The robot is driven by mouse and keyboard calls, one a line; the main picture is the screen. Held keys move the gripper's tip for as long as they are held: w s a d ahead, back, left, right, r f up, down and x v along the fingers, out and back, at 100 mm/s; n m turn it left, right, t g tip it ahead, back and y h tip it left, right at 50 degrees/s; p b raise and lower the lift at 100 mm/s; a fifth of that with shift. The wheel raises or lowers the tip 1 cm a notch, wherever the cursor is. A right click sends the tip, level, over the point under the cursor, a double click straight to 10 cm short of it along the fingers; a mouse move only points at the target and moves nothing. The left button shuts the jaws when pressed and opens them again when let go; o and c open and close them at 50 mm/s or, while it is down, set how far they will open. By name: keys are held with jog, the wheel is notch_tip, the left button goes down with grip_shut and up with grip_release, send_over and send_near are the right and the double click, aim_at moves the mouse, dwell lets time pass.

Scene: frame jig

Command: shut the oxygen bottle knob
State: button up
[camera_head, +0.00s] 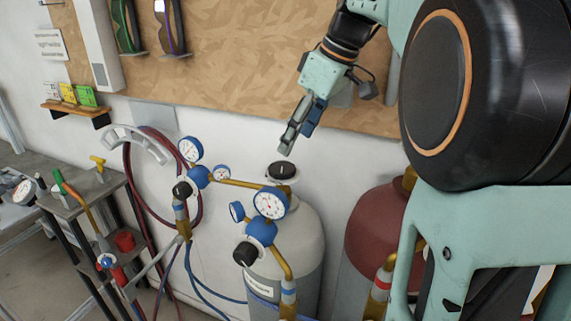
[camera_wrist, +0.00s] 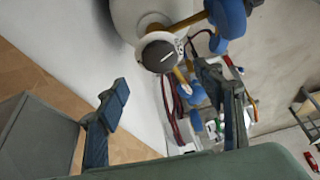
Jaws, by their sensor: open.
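The grey-white gas bottle (camera_head: 306,240) stands by the wall with a round black knob (camera_head: 282,170) on top. The label on the bottle is too small to read. The knob also shows in the wrist view (camera_wrist: 160,55), with a pale mark on its face. My gripper (camera_head: 289,146) is above the knob and apart from it, pointing down. In the wrist view my fingers (camera_wrist: 163,80) are spread wide, with nothing between them. The knob appears beyond the gap between the fingertips.
Brass pipes with blue regulators and white gauges (camera_head: 270,203) sit just in front of the knob. A dark red bottle (camera_head: 375,230) stands to the right, partly hidden by my arm. Red hose hangs on a wall holder (camera_head: 135,140). A wooden board (camera_head: 240,60) backs the wall.

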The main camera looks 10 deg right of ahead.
aim_at(284, 167)
jog(key=x, duration=0.7)
jog(key=shift+w+a+f, duration=0.1)
jog(key=shift+f, duration=0.25)
jog(key=shift+c, duration=0.3)
jog(key=c, duration=1.1)
